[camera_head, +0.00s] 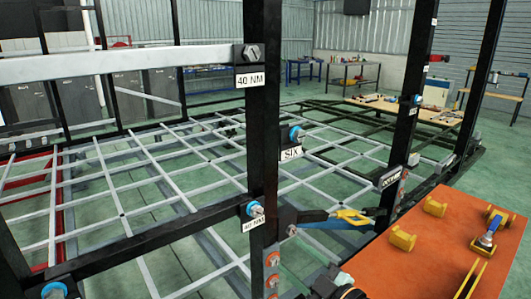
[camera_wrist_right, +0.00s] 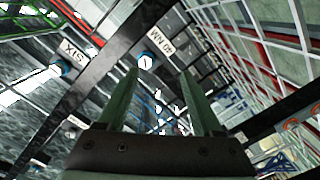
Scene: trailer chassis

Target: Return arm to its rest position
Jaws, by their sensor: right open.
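My right gripper (camera_wrist_right: 160,73) shows in the right wrist view with its two green fingers apart and nothing between them. In the head view dark parts of my right arm and gripper (camera_head: 326,284) show low in the picture, right of the black post (camera_head: 262,150) and left of the orange table (camera_head: 425,250); its fingertips are hard to make out there. In the right wrist view a blue-ringed bolt and a 40 NM label (camera_wrist_right: 160,44) lie beyond the fingers. My left gripper is not in view.
Black posts and a crossbar (camera_head: 180,229) frame a grey grid chassis (camera_head: 150,165). The post carries blue-ringed bolts (camera_head: 255,209). A yellow and blue tool (camera_head: 350,218) is near the orange table, which holds yellow blocks (camera_head: 403,239) and a small tool (camera_head: 487,236).

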